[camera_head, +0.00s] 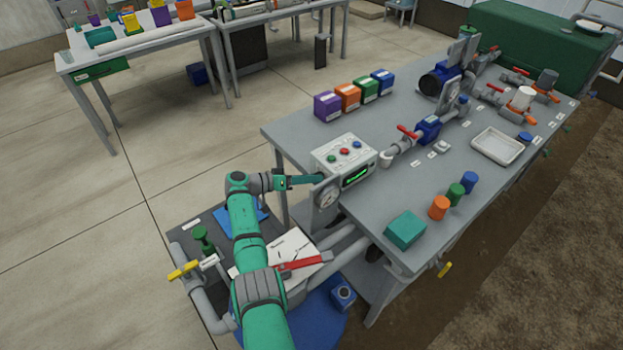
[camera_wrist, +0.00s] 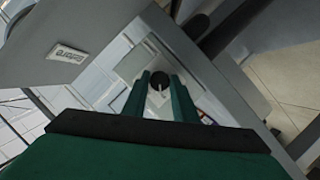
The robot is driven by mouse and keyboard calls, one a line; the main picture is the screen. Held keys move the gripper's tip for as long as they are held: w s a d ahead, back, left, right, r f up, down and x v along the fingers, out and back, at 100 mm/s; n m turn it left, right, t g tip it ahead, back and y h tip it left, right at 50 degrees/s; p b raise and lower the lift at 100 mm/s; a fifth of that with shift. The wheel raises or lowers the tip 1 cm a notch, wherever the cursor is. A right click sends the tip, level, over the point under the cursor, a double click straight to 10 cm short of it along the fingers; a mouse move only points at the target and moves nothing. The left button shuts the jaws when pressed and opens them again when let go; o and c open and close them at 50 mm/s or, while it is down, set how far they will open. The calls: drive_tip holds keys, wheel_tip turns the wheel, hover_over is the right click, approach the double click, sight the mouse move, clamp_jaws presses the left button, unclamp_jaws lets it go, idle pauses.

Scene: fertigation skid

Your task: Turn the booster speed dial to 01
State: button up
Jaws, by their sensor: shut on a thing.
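The booster speed dial shows in the wrist view as a small black round knob (camera_wrist: 159,79) with a light pointer mark. It sits between the two green fingertips of my gripper (camera_wrist: 158,88), which is shut on it. In the head view my gripper (camera_head: 312,181) reaches the near left side of the white control box (camera_head: 330,151). The dial is hidden there. In the wrist view no readable numbers show around the knob.
A pipe with a red-handled valve (camera_head: 409,132) runs from the box along the grey bench (camera_head: 395,215). A teal block (camera_head: 405,229) and coloured cups stand at the bench's near end.

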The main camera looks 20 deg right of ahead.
drive_tip(key=shift+n+h, duration=0.3)
drive_tip(key=shift+n, duration=0.3)
drive_tip(key=shift+f, duration=0.1)
drive_tip(key=o, duration=1)
drive_tip(key=shift+o, duration=0.2)
drive_tip(key=shift+a, duration=0.1)
drive_tip(key=v, duration=1)
drive_tip(key=shift+w+a, duration=0.15)
drive_tip(key=shift+a, duration=0.15)
drive_tip(key=shift+w, duration=0.1)
